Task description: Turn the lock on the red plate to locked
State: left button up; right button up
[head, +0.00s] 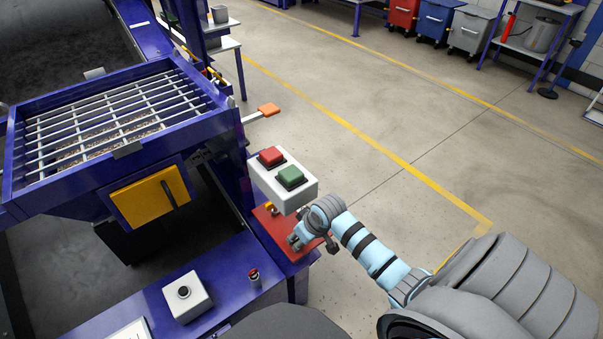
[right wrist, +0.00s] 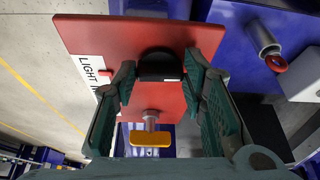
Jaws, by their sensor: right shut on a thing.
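The red plate (head: 268,230) is on the blue frame below the button box in the head view. It fills the upper middle of the right wrist view (right wrist: 90,35). A round black knob (right wrist: 159,62) with a small white mark at its lower edge is on the plate. My right gripper (right wrist: 160,80) has one finger on each side of this knob and is shut on it. It also shows over the plate in the head view (head: 297,241), where it hides the knob. My left gripper is not in view.
An orange-ended lever (right wrist: 150,139) on a grey stem is by the plate's near edge, between my fingers. A white label (right wrist: 93,70) reads "LIGHT", partly hidden. A white box with red and green buttons (head: 284,196) stands close above my right gripper.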

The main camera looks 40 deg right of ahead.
jog(key=shift+r+n+y+p, duration=0.1)
jog(key=shift+n+y+p, duration=0.2)
jog(key=shift+n+p, duration=0.3)
jog(key=shift+d+n, duration=0.15)
jog(key=shift+n, duration=0.65)
jog(key=shift+n+g+y+p, duration=0.3)
jog(key=shift+n+y, duration=0.2)
jog(key=shift+n, duration=0.2)
jog(key=shift+w+d+n+y, duration=0.15)
jog(key=shift+n+y, duration=0.25)
jog(key=shift+n, duration=0.7)
jog(key=o, duration=1.2)
jog(key=shift+c, duration=0.2)
